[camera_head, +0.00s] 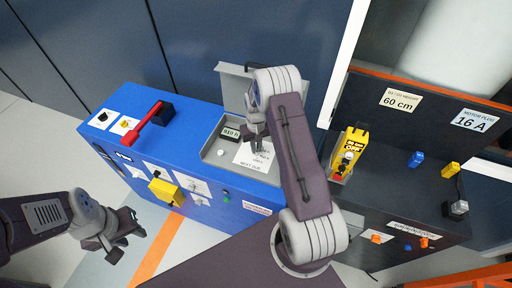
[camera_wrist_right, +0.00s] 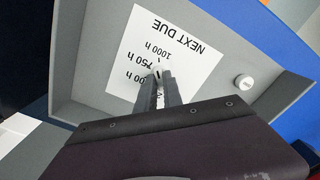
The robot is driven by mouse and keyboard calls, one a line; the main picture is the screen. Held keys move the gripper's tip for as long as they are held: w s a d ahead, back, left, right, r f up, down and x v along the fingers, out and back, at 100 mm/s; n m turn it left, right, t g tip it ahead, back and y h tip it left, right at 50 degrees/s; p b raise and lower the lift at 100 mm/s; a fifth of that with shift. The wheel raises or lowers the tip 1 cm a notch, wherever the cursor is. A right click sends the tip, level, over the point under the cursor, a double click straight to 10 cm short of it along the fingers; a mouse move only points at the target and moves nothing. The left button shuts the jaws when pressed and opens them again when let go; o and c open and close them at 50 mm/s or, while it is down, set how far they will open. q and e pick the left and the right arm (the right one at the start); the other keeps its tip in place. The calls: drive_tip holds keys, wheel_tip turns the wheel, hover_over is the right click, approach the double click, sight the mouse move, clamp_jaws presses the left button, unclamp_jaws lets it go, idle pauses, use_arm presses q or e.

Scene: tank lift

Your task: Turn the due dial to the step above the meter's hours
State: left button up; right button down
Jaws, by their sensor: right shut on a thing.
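The due dial (camera_wrist_right: 158,72) sits on a white card (camera_wrist_right: 178,48) marked NEXT DUE, with 1000 h, 750 h and a partly hidden lower step. My right gripper (camera_wrist_right: 160,80) is shut on the dial, and its fingers cover most of it. The dial's pointer is hard to make out. In the head view my right gripper (camera_head: 256,140) reaches down over the card in the grey open box (camera_head: 213,150). The hours meter (camera_head: 231,132) beside it seems to read 910 h. My left gripper (camera_head: 122,236) is open and empty, low on the left, away from the box.
A white round knob (camera_wrist_right: 244,82) is near the dial. The blue cabinet (camera_head: 185,130) carries a red lever (camera_head: 147,127) and a yellow box (camera_head: 166,192). A dark bench (camera_head: 400,180) on the right holds a yellow holder (camera_head: 352,146) and small coloured plugs.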

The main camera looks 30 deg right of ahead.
drive_tip(key=shift+m, duration=1.1)
drive_tip(key=c, duration=1.5)
unclamp_jaws()
wheel_tip(320, 180, up, 9)
drive_tip(key=shift+r+b, duration=0.1)
drive_tip(key=shift+b, duration=0.5)
